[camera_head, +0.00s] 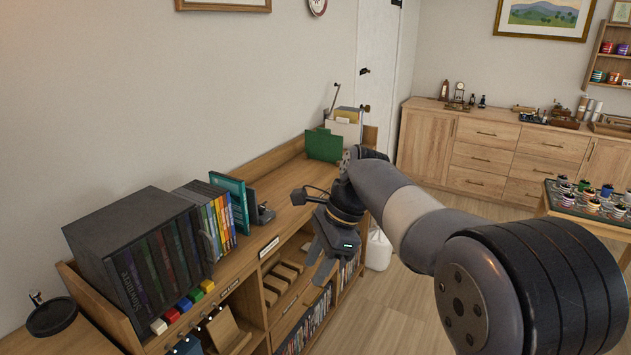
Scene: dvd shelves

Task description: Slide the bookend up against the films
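The films (219,219) are a row of upright thin cases with dark, yellow and orange spines on the wooden shelf top. A taller teal case (236,196) stands at their right end, turned so its cover shows. The dark grey bookend (264,213) stands just right of the teal case, its upright plate partly hidden. I cannot tell whether it touches the case. My gripper (320,268) hangs pointing down in front of the shelf, right of the bookend and apart from it. Nothing is visibly held. The finger gap is not clear from this angle.
A large dark box set (138,250) stands left of the films, with small coloured blocks (185,304) before it. The shelf top (290,190) is clear right of the bookend, up to a green folder (323,146). Cubbies with discs lie below.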

